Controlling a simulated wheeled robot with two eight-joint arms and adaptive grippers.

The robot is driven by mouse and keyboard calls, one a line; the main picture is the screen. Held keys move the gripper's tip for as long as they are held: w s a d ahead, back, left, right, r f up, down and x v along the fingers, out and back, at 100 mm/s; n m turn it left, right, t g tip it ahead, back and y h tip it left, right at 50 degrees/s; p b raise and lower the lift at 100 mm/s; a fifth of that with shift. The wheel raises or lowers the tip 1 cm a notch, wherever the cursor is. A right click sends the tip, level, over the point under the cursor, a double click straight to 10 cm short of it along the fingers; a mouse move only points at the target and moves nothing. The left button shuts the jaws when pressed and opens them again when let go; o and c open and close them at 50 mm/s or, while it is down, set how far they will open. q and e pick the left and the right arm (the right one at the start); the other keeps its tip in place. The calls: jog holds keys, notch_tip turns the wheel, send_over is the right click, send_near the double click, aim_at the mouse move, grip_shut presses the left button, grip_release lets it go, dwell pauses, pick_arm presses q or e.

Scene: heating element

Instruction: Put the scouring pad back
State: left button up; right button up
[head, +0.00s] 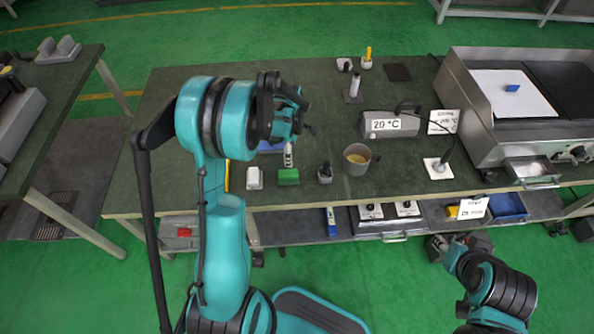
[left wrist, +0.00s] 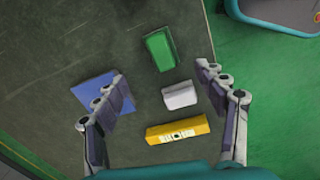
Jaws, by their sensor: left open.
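A green block (head: 288,176), which may be the scouring pad, lies near the front edge of the dark green bench. It also shows in the left wrist view (left wrist: 160,48), beyond my fingertips. My left gripper (head: 298,115) is above the left part of the bench. In the left wrist view its fingers (left wrist: 160,75) are spread wide with nothing between them. A white block (left wrist: 180,95) and a yellow block with dark print (left wrist: 178,131) lie below it. A flat blue square (left wrist: 108,92) is partly hidden by the left finger. My right gripper (head: 460,243) is low at the right; its jaws are unclear.
A cup (head: 356,158) and a small dark-topped item (head: 325,173) stand right of the green block. A grey heater box (head: 390,124) reads 20 °C. A griddle (head: 475,104) carries a white sheet (head: 496,104) with a small blue block (head: 512,88).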

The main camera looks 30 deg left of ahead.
pick_arm(q)
jog(key=s+d+r+m+t, duration=0.2)
jog(key=s+d+r+m, duration=0.2)
jog(key=r+m, duration=0.25)
jog(key=s+d+r+m+t, duration=0.1)
jog(key=s+d+r+m, duration=0.4)
jog(key=r, duration=0.3)
jog(key=s+d+r+m+t, duration=0.2)
jog(key=s+d+m, duration=0.3)
jog(key=s+m, duration=0.4)
jog(key=shift+s+m+t, duration=0.35)
jog(key=shift+m+t, duration=0.45)
jog(key=shift+m, duration=0.15)
